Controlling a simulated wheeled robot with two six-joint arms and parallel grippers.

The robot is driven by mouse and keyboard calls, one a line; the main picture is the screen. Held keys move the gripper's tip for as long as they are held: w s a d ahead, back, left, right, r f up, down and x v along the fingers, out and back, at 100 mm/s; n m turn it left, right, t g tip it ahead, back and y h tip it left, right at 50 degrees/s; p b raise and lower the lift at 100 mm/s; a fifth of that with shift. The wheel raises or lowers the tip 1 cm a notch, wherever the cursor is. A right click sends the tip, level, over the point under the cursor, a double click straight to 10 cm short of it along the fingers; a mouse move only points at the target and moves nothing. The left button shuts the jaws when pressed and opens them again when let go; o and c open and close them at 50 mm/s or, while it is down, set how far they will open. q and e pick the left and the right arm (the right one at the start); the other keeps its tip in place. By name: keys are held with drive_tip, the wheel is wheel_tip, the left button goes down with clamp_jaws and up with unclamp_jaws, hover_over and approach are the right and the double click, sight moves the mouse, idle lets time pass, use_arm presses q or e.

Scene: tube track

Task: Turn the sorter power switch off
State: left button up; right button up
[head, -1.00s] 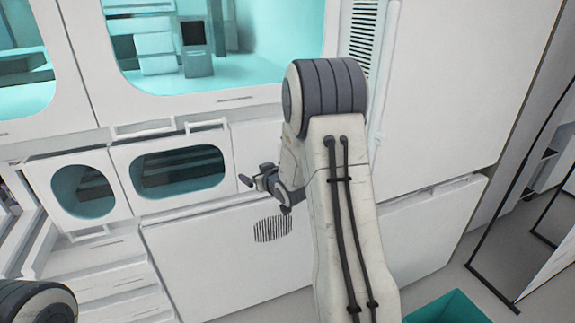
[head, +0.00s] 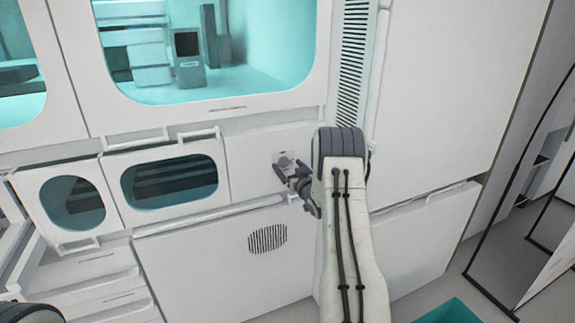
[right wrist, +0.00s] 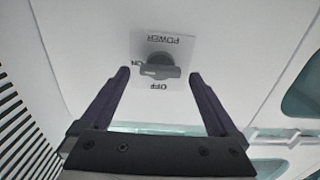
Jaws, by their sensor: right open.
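The power switch is a dark round knob (right wrist: 160,68) with a grey bar handle on a white plate (right wrist: 183,47). The right wrist view shows it upside down, with POWER, ON and OFF printed on the plate. The bar lies level in that view, in line with the ON label. My right gripper (right wrist: 157,80) is open, its two purple fingers on either side of the knob, with a gap to each. I cannot tell how far the tips are from the panel. In the head view the plate (head: 283,158) shows just beyond my right gripper (head: 283,174). My left gripper is out of view.
The switch is on a white machine front. A wide window (head: 210,50) is above it and a small windowed door (head: 168,180) is to its left. A round vent (head: 267,239) is below, and a teal bin (head: 455,312) stands at the lower right.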

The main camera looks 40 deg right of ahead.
drive_tip(key=shift+w+d, duration=0.15)
drive_tip(key=shift+w, duration=0.5)
drive_tip(key=c, duration=1.4)
drive_tip(key=shift+f+n+b, duration=0.15)
drive_tip(key=shift+n+b, duration=0.55)
drive_tip(key=shift+b, duration=0.4)
drive_tip(key=n+b, duration=0.4)
drive_tip(key=b, duration=0.2)
drive_tip(key=n+b, duration=0.5)
drive_tip(key=b, duration=0.1)
drive_tip(key=n+b, duration=0.5)
drive_tip(key=b, duration=0.1)
drive_tip(key=shift+a+f, duration=0.25)
drive_tip(key=shift+f, duration=0.05)
drive_tip(key=shift+r+n+b, duration=0.15)
drive_tip(key=shift+n+b, duration=1.15)
drive_tip(key=shift+b, duration=0.15)
